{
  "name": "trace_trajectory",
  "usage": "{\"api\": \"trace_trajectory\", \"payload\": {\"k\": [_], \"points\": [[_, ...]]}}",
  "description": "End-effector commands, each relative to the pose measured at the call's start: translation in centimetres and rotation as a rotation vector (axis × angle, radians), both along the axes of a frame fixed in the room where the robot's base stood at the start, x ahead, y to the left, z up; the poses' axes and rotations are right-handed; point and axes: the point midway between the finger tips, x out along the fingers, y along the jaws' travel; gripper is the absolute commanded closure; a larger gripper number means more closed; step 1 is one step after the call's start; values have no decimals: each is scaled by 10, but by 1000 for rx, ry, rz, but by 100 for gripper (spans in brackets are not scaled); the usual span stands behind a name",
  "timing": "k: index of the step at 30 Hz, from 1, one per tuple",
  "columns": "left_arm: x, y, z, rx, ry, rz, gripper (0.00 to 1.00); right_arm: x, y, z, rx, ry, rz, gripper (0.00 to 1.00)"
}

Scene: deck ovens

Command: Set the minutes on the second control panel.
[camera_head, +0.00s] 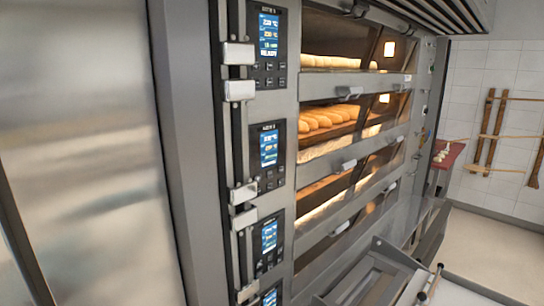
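A column of dark control panels runs down the front of the deck oven. The second panel from the top (268,156) has a lit blue screen (269,148) with lines of figures too small to read, and small buttons (268,183) below it. The top panel (267,45) has a similar screen with temperature lines in °C. The third panel (270,241) is below the second, and a fourth (270,297) is cut off by the bottom edge. Neither of my grippers shows in this view.
Metal handles (239,90) on a vertical rail stand just left of the panels. Glass-fronted decks with loaves (326,118) and door handles (348,165) are to the right. A metal tray-like unit (372,275) juts out at lower right. Open floor (485,262) lies beyond.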

Motion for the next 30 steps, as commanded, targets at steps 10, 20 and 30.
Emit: {"api": "trace_trajectory", "payload": {"k": [10, 20, 30], "points": [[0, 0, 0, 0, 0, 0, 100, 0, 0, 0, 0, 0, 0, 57], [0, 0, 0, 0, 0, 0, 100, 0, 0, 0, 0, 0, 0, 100], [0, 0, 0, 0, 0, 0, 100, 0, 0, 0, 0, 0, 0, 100]]}}
